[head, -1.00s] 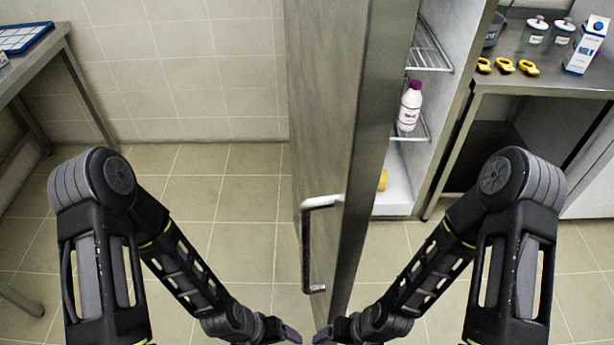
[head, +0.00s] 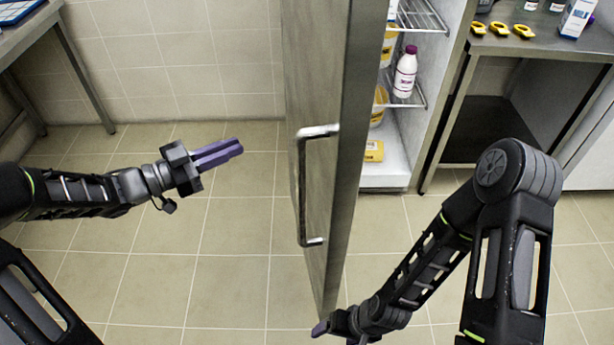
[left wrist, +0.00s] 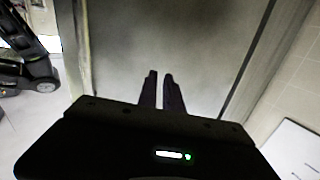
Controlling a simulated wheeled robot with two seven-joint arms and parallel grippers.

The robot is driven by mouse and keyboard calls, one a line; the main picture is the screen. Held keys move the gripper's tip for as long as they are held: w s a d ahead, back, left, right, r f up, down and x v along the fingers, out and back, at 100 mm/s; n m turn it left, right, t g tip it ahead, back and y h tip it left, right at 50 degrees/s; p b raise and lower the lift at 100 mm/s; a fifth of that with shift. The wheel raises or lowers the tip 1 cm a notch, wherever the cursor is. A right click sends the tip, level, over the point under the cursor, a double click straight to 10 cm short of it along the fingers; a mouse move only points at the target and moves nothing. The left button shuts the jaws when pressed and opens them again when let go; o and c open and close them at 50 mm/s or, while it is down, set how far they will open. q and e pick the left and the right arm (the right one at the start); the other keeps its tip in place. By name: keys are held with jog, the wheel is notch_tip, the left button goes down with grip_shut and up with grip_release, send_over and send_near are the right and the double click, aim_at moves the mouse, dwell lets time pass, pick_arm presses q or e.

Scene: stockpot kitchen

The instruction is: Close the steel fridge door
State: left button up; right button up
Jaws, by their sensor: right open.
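The steel fridge door (head: 320,180) stands wide open, its edge towards me and its outer face to the left. A bar handle (head: 302,185) is on that face. My left gripper (head: 240,147) is left of the door, apart from it, with its purple fingers close together and empty, pointing right. In the left wrist view its fingers (left wrist: 162,92) point at a broad steel surface, the door face (left wrist: 190,45). My right gripper (head: 320,328) is low by the door's bottom end, partly cut off by its own wrist; whether it touches the door cannot be told.
The fridge interior (head: 385,165) holds a white bottle (head: 405,75) and yellow-labelled tubs (head: 379,105) on wire shelves. A steel table (head: 560,50) stands right of the fridge, another table (head: 30,25) at far left. The tiled floor left of the door is clear.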

aim_at(322, 158)
pick_arm(q)
jog(key=s+d+m+g+h, duration=0.1)
jog(key=s+g, duration=0.1)
jog(key=s+r+m+g, duration=0.1)
jog(key=s+g, duration=0.1)
jog(key=s, duration=0.1)
jog(key=s+d+m+g+h, duration=0.1)
jog(key=s+g, duration=0.1)
jog(key=s, duration=0.1)
jog(key=shift+d+r+m+h, duration=0.3)
grip_shut()
jog(key=shift+w, duration=0.15)
jog(key=w+d, duration=0.1)
jog(key=d, duration=0.3)
jog(key=w+d, duration=0.1)
jog(key=d, duration=0.8)
jog(key=shift+w+d, duration=0.4)
jog(key=shift+d, duration=0.1)
